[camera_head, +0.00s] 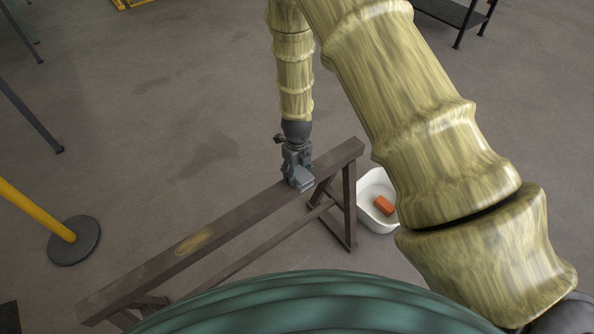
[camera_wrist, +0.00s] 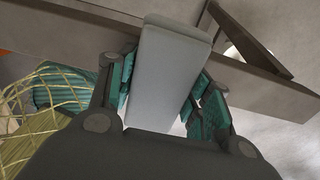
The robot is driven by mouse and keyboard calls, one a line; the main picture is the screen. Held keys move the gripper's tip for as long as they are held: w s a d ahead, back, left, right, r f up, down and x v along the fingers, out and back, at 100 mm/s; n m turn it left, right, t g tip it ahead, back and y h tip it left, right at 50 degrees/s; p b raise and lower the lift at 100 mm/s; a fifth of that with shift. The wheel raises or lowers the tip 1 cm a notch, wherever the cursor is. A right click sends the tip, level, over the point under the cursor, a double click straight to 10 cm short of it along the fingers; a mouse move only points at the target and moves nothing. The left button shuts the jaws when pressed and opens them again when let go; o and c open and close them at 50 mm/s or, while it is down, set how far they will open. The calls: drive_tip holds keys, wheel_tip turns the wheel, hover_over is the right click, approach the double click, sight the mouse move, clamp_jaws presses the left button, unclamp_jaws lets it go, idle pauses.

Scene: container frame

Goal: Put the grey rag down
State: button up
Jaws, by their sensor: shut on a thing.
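My gripper (camera_head: 297,172) is shut on the grey rag (camera_head: 303,182), which looks like a smooth, pale grey block. In the wrist view the rag (camera_wrist: 175,62) stands out between the teal finger pads of my gripper (camera_wrist: 162,88), with its far end past the fingertips. In the head view the rag is over the right part of a long dark trestle beam (camera_head: 246,212). The beam also crosses behind the rag in the wrist view (camera_wrist: 75,32). I cannot tell whether the rag touches the beam.
A white tub (camera_head: 371,219) with an orange block (camera_head: 384,205) in it stands on the floor by the trestle's right end. A yellow post (camera_head: 35,208) on a dark round base is at the left. A dark shelf (camera_head: 452,14) is at the top right. Open floor lies behind the trestle.

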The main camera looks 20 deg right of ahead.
sight(297, 170)
drive_tip(key=o, duration=1.3)
drive_tip(key=shift+f, duration=0.1)
drive_tip(key=shift+c, duration=0.2)
wheel_tip(297, 170, up, 12)
drive_tip(key=b, duration=0.1)
drive_tip(key=shift+r+b, duration=0.2)
drive_tip(key=shift+b, duration=0.1)
drive_tip(key=shift+f, duration=0.1)
